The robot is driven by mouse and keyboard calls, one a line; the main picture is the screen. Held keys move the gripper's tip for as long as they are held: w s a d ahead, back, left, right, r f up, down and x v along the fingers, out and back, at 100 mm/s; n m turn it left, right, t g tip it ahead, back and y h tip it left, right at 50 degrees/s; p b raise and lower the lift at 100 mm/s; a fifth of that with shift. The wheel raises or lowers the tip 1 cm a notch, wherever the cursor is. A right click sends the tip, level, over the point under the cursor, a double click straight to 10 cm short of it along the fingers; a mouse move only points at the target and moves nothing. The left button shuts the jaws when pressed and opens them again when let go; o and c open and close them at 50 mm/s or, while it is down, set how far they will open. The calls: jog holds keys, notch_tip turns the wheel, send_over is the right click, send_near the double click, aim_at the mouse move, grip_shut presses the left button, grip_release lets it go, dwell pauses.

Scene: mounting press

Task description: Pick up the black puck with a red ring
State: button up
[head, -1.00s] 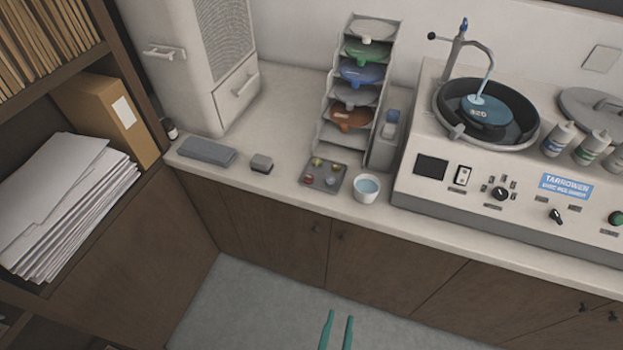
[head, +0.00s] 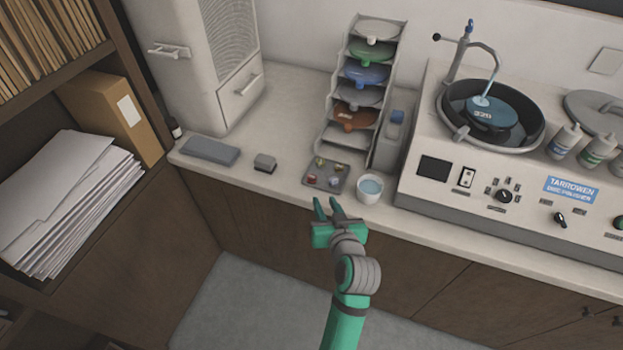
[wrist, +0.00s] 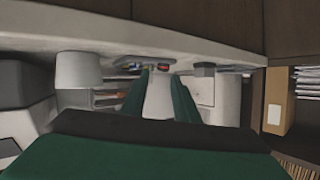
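A small grey tray (head: 341,187) on the counter's front part holds several small pucks, too small to tell in detail. One with red on it (head: 311,179) sits at the tray's front left and looks like the red-ringed puck. In the wrist view, which is upside down, a dark piece with red (wrist: 163,66) shows between my fingertips, farther off. My gripper (head: 327,205) is just in front of the counter edge, short of the tray, its two green fingers apart and empty. The fingers also show in the wrist view (wrist: 160,82).
A white cup of bluish liquid (head: 370,189) stands right of the tray. A small grey block (head: 265,163) and a folded grey cloth (head: 210,151) lie to the left. A stepped rack of discs (head: 352,100) stands behind, and a polishing machine (head: 433,212) to the right.

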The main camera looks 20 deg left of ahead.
aim_at(313, 180)
jog(key=x, duration=0.3)
jog(key=r+x, duration=0.1)
jog(key=x, duration=0.3)
jog(key=a+x, duration=0.1)
jog(key=x, duration=0.3)
jog(key=shift+w+r, duration=0.15)
jog(key=shift+r, duration=0.1)
grip_shut()
